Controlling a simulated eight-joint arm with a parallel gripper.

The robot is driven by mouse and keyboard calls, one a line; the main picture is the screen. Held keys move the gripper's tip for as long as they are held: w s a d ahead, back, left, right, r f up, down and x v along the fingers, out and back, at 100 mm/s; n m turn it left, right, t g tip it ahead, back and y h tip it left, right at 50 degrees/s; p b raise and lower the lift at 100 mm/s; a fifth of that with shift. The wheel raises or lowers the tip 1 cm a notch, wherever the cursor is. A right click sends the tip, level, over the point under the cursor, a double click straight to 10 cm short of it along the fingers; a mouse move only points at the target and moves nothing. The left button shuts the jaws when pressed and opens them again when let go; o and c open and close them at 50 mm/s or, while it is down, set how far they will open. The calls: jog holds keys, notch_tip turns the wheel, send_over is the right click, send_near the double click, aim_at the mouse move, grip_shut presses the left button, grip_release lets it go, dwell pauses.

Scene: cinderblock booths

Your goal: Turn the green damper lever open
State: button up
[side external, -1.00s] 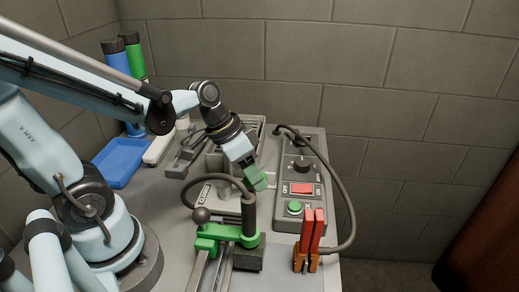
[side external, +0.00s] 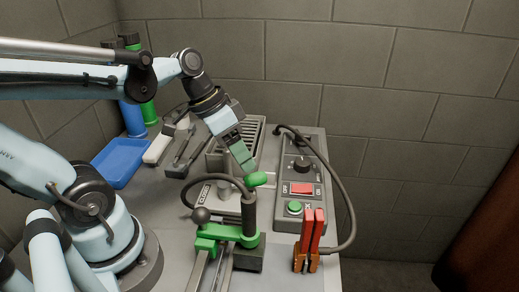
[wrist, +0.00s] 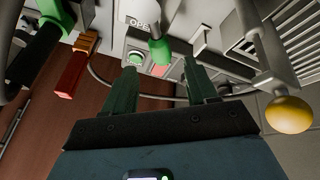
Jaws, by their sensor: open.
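The green lever grip (side external: 256,179) stands over the grey box in the middle of the bench. In the wrist view the green grip (wrist: 160,49) is on a pale stem, close to a white plate reading "OPE", with the rest cut off or hidden. My gripper (side external: 244,160) is just above and left of the grip in the side view. Its green fingers are apart and empty in the wrist view (wrist: 161,82), with the grip seen beyond the gap between them. I cannot tell whether a finger touches the grip.
A control panel (side external: 312,170) with a red switch and green button stands right of the lever. Orange-red handles (side external: 310,235), a cable and a green clamp (side external: 225,234) stand in front. A yellow ball knob (wrist: 290,114) is at right in the wrist view. A blue tray (side external: 118,163) lies left.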

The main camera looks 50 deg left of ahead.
jog(key=v, duration=0.6)
jog(key=shift+r, duration=0.1)
jog(key=w+f+n+t+y, duration=0.2)
jog(key=w+f+t+y, duration=0.1)
jog(key=f, duration=0.2)
jog(key=shift+d+n, duration=0.4)
jog(key=shift+d, duration=0.05)
jog(key=shift+f, duration=0.1)
dwell(0.7)
